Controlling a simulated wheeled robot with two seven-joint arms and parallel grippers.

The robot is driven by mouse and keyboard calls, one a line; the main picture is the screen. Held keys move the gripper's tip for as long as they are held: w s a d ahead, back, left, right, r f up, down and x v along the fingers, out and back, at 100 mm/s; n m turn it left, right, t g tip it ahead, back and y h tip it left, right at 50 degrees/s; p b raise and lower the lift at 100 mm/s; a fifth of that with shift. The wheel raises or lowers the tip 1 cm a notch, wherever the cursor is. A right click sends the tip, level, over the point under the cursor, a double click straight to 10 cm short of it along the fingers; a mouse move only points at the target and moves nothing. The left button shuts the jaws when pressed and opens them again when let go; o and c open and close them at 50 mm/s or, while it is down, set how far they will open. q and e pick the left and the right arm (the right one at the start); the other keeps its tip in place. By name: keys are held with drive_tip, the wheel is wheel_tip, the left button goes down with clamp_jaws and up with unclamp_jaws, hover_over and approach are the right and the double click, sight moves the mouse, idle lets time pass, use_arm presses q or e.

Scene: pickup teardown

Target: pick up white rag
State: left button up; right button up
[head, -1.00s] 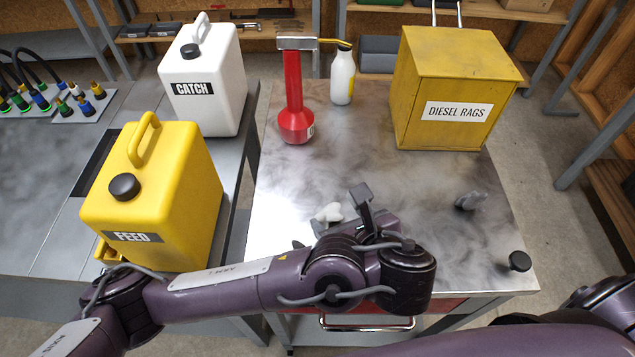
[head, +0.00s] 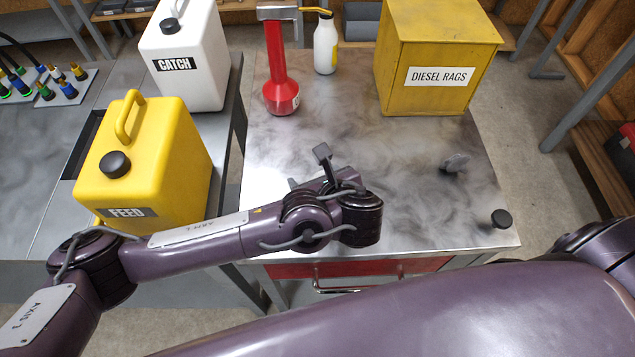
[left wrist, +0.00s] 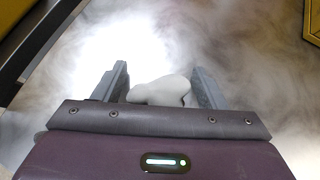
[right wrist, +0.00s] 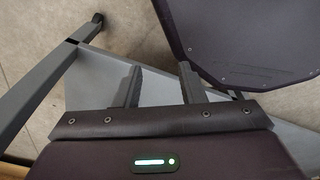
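The white rag (left wrist: 160,91) lies crumpled on the metal table top (head: 400,212). In the left wrist view it sits between the two fingers of my left gripper (left wrist: 163,84). The fingers are apart, with a small gap at the rag's left side; whether the right finger touches it I cannot tell. In the head view my left gripper (head: 308,168) is low over the table's left part, and the arm hides the rag. My right gripper (right wrist: 160,82) is open and empty, with a grey surface and the floor beyond it.
Yellow feed (head: 150,165) and white catch (head: 185,65) cans stand left.

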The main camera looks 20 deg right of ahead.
sight(315, 175)
use_arm(q)
drive_tip(key=c, duration=1)
use_arm(e)
drive_tip(key=shift+s+d, duration=0.1)
drive_tip(key=shift+s, duration=0.55)
